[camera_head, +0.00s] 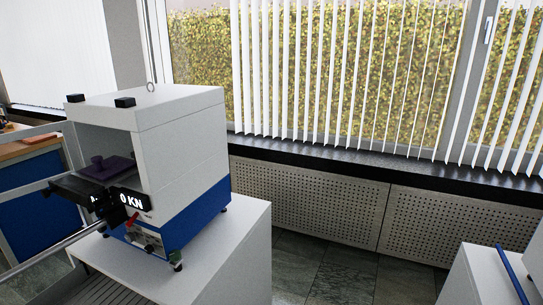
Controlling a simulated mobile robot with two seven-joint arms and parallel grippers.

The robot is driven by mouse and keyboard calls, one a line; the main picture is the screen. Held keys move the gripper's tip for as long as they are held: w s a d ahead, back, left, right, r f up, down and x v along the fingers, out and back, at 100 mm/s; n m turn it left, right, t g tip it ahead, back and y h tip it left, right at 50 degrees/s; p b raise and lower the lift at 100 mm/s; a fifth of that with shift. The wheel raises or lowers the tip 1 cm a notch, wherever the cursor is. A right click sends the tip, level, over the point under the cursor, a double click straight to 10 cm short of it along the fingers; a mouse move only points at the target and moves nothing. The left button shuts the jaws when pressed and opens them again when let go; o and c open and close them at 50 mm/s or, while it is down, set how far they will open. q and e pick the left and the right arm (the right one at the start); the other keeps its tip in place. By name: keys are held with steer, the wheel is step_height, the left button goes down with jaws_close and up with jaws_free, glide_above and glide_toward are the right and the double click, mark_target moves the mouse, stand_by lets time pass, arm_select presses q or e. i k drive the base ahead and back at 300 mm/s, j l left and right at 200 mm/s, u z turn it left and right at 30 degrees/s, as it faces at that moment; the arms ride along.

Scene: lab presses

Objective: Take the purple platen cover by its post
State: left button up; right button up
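The purple platen cover (118,168) sits inside the open chamber of the white and blue press (180,120) on the left. Its short post (97,160) stands up at the cover's left side, and the cover's lower edge is partly hidden. A dark, blocky shape (78,189), which I take to be my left gripper, is in front of the chamber, below and nearer than the cover. It appears apart from the post; its fingers blend into dark parts of the press front. My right gripper is not in view.
The press's display (132,200) reads 0 KN, with a red lever (132,218) below. The press stands on a white bench (235,250). Another white unit with a blue bar (512,275) is at bottom right. Floor (345,275) shows between.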

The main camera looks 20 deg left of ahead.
mark_target(106, 170)
steer(key=i+j+u, duration=0.1)
steer(key=i+u, duration=0.15)
steer(key=u, duration=0.15)
steer(key=i+u, duration=0.55)
steer(key=u, duration=0.2)
